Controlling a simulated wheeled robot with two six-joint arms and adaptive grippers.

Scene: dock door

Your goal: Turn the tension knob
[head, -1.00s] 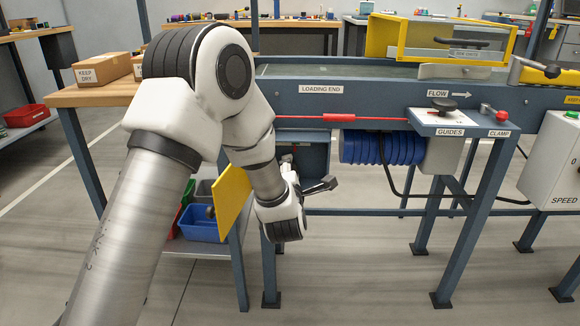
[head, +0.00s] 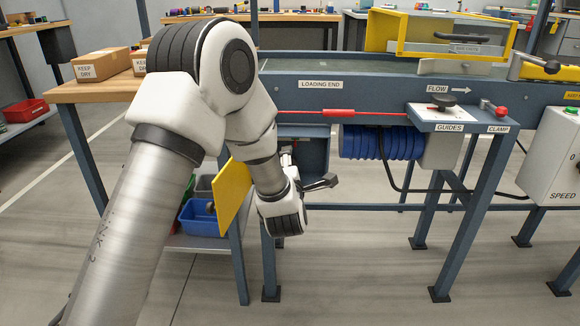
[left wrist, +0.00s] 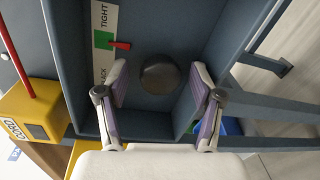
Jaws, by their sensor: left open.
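The tension knob, a dark round knob (left wrist: 158,74), sits on the inside of a blue-grey housing in the left wrist view. Beside it a white scale (left wrist: 106,17) reads TIGHT at one end, with a partly hidden word ending in ACK at the other. A red pointer (left wrist: 120,46) has its tip at the green patch (left wrist: 103,40). My left gripper (left wrist: 159,72) is open, with one finger on each side of the knob in the picture; I cannot tell whether they touch it. In the head view my left gripper (head: 318,183) is at the housing under the loading end; the knob is hidden there.
A yellow plate (head: 234,198) hangs beside my left wrist. A yellow box (left wrist: 25,112) stands by the housing. Blue legs stand around the gripper.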

